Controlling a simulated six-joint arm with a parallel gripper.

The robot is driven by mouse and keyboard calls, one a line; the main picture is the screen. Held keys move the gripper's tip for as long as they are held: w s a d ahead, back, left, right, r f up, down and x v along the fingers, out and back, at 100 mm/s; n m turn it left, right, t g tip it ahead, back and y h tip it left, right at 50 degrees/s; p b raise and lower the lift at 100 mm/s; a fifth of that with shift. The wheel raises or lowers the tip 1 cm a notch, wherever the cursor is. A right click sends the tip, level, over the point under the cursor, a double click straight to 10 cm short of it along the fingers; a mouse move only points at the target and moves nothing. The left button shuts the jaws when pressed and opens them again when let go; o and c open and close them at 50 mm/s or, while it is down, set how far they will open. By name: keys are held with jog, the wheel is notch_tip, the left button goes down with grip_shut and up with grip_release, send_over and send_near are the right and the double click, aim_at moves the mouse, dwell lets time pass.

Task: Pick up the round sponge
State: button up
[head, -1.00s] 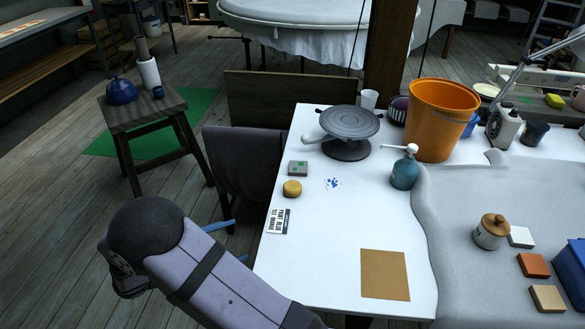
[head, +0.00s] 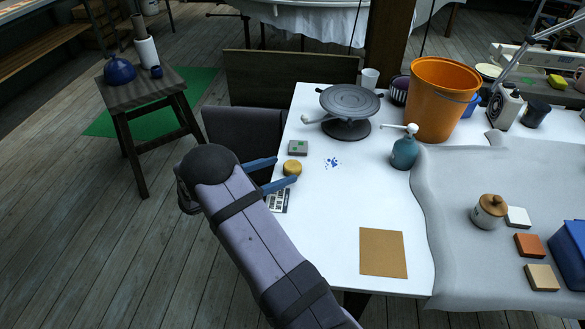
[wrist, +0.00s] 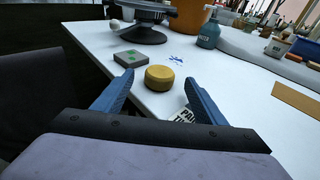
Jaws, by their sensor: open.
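The round sponge (head: 292,167) is a small yellow disc lying flat on the white table near its left edge. It also shows in the wrist view (wrist: 160,78), a little beyond my fingertips and between their lines. My gripper (head: 286,171) has two blue fingers, spread apart and empty. In the head view the fingers come in from the left, one on the far side and one on the near side of the sponge. In the wrist view my gripper (wrist: 160,85) shows no finger touching the sponge.
A grey block with a green mark (head: 298,147) lies just behind the sponge. A printed card (head: 279,199) lies partly under the near finger. A banding wheel (head: 350,103), a teal pump bottle (head: 405,150) and an orange bucket (head: 440,100) stand farther off. A brown board (head: 383,253) lies in front.

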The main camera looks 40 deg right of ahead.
aim_at(286, 169)
jog(key=shift+d+f+p, duration=0.15)
jog(key=shift+d+f, duration=0.05)
jog(key=shift+d, duration=0.75)
jog(key=shift+d+f+p, duration=0.2)
jog(key=shift+d+f, duration=0.05)
jog(key=shift+d, duration=0.65)
jog(key=shift+d+f+p, duration=0.15)
jog(key=shift+d+f, duration=0.05)
jog(key=shift+d, duration=0.75)
jog(key=c, duration=1.1)
